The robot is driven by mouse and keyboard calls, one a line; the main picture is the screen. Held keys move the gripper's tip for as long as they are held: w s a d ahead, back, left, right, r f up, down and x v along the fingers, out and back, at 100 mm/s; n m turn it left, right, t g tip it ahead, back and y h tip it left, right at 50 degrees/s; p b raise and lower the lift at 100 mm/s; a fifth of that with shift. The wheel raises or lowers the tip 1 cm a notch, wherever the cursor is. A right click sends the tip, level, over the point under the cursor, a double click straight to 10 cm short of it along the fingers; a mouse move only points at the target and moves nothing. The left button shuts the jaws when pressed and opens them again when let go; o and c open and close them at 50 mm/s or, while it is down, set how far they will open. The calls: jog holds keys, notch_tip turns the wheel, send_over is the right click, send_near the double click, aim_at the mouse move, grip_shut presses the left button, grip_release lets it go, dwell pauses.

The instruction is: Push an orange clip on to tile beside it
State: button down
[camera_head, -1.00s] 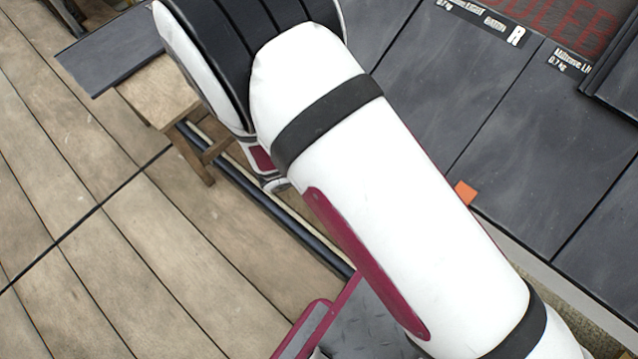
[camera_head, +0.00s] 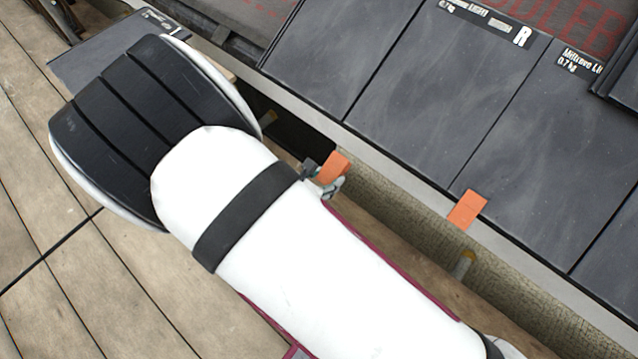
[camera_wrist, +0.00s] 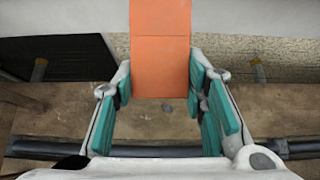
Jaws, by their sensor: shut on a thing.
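In the head view, an orange clip (camera_head: 335,167) is in my gripper (camera_head: 325,182), just off the lower edge of the roof near a dark tile (camera_head: 322,62). Most of the gripper is hidden behind my arm. In the wrist view, my gripper (camera_wrist: 160,88) has its teal pads at both sides of the clip (camera_wrist: 160,55), shut on it. The clip's flat face points to the camera, and its far end runs out of the top of the frame. I cannot tell whether it touches the tile.
A second orange clip (camera_head: 467,209) sits at the tiles' lower edge, at a seam. A pale eave strip (camera_head: 400,176) runs below the tiles. A wooden deck (camera_head: 130,300) lies below left. A loose dark slab (camera_head: 105,50) lies at the upper left.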

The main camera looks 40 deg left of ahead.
aim_at(335, 166)
jog(key=w, duration=0.2)
jog(key=w+f+b, duration=0.1)
jog(key=shift+w+d+f, duration=0.15)
jog(key=shift+w+d, duration=0.05)
jog(key=shift+w, duration=0.2)
jog(key=shift+w+d+r, duration=0.1)
jog(key=shift+w+r, duration=0.6)
jog(key=shift+w, duration=0.35)
jog(key=shift+w+d+r+p, duration=0.1)
jog(key=shift+w+r, duration=0.35)
jog(key=shift+w, duration=0.25)
jog(key=shift+w+a+r+p, duration=0.15)
jog(key=shift+w+r, duration=0.25)
jog(key=shift+w, duration=0.25)
jog(key=shift+w+d+r+p, duration=0.15)
jog(key=shift+w+r, duration=0.3)
jog(key=shift+w, duration=0.25)
dwell(2.7)
jog(key=c, duration=0.9)
grip_release()
jog(key=shift+s, duration=0.1)
jog(key=shift+s+r+p, duration=0.6)
jog(key=shift+r+p, duration=0.1)
jog(key=shift+r, duration=0.3)
jog(key=shift+s+r+p, duration=0.6)
jog(key=shift+r+p, duration=0.1)
jog(key=shift+r, duration=0.25)
jog(key=shift+s+r+p, duration=0.6)
jog(key=shift+r+p, duration=0.1)
jog(key=shift+r, duration=0.3)
